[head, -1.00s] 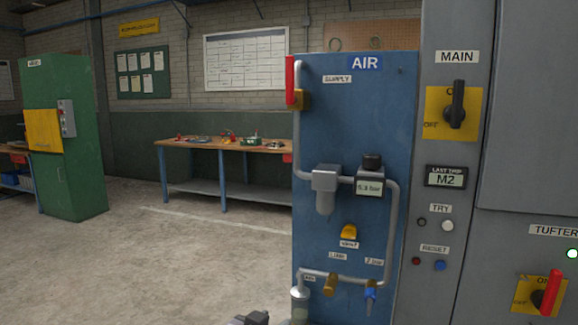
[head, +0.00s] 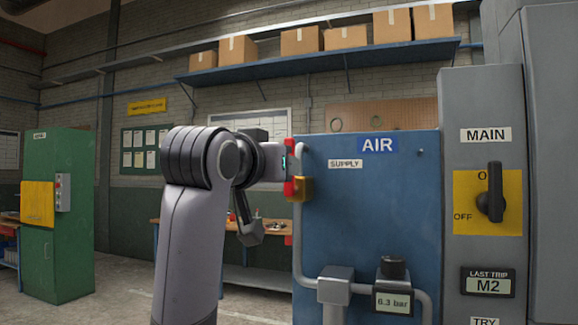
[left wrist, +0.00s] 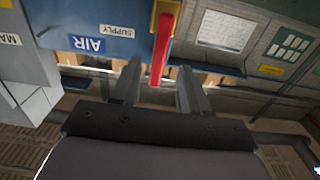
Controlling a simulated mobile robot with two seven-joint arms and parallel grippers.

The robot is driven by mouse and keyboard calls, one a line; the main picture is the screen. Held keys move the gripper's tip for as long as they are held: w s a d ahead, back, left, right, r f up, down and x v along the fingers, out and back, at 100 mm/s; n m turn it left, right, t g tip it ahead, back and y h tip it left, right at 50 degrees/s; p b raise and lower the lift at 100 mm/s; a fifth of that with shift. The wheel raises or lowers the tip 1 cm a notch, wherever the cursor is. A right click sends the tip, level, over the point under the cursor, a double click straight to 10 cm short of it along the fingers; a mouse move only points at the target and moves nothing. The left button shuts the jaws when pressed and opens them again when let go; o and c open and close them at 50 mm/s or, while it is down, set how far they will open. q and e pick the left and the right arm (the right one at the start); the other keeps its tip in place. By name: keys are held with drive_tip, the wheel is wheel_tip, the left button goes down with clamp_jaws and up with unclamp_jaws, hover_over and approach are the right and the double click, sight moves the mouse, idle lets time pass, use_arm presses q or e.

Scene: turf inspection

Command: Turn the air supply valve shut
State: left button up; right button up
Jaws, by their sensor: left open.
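The air supply valve has a red lever handle (head: 289,168) and a brass-yellow body (head: 301,189) on the grey pipe at the upper left edge of the blue AIR panel (head: 370,220). The lever stands upright, in line with the pipe. My left gripper (head: 281,171) is at the lever, coming from the left. In the left wrist view the red lever (left wrist: 159,62) shows between the two spread fingers of my left gripper (left wrist: 160,84), with a gap on each side. I cannot tell whether a finger touches it. My right gripper is not in view.
Right of the panel is a grey cabinet with a black MAIN switch (head: 494,192), its knob upright. A pressure gauge (head: 393,300) sits low on the panel. A workbench (head: 270,228) stands behind my left arm. A shelf with boxes (head: 330,68) hangs above.

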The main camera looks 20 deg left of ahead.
use_arm(q)
drive_tip(key=w+p, duration=0.1)
drive_tip(key=w, duration=0.3)
drive_tip(key=w+r+p, duration=0.1)
drive_tip(key=w, duration=0.1)
drive_tip(key=shift+w+d+p, duration=0.1)
drive_tip(key=shift+w+p, duration=0.25)
clamp_jaws()
